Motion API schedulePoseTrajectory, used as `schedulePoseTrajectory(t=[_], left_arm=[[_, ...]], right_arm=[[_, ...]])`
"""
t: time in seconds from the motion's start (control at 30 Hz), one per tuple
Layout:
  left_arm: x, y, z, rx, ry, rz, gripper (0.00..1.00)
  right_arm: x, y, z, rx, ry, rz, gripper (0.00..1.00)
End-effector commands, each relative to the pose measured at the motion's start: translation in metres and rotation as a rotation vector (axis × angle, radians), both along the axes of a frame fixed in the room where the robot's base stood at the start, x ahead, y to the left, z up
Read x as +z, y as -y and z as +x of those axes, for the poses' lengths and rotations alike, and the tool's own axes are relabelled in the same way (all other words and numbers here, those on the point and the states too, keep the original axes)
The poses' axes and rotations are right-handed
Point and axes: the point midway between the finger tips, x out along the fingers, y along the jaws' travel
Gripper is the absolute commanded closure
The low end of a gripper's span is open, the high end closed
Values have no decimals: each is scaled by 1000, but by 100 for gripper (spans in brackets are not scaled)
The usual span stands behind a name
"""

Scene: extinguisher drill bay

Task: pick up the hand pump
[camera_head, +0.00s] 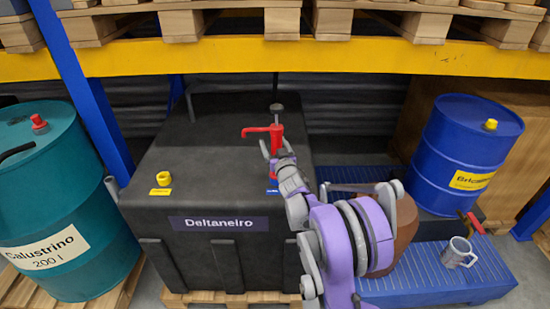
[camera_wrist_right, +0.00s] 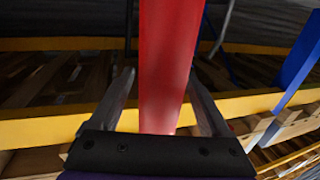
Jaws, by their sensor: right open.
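The hand pump (camera_head: 275,133) is red, with a spout pointing left, and stands upright on top of the black Deltaneiro tank (camera_head: 180,140). My right gripper (camera_head: 276,151) is at the pump, with its grey fingers spread on either side of the red body. In the right wrist view the red pump (camera_wrist_right: 166,50) runs between the two open fingers of my gripper (camera_wrist_right: 160,80), with a visible gap on the left. Contact on the right side is hard to tell. The pump's lower part is partly hidden by my right arm. My left gripper is not in view.
A yellow cap (camera_head: 164,179) sits on the tank's top at left. A teal drum (camera_head: 60,210) stands left, a blue drum (camera_head: 460,150) right. A grey mug (camera_head: 458,253) is on the blue spill pallet (camera_head: 420,285). A yellow shelf beam (camera_head: 350,57) crosses above the tank.

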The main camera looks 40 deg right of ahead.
Motion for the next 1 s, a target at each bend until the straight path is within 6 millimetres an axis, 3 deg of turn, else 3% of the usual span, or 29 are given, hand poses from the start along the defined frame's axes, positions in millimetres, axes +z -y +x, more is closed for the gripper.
schedulePoseTrajectory(t=[0.13,0.6,1.0], left_arm=[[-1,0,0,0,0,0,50],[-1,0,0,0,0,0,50],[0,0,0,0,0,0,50]], right_arm=[[0,0,0,0,0,0,19],[0,0,-1,0,0,0,100],[2,0,-1,1,1,0,100]])
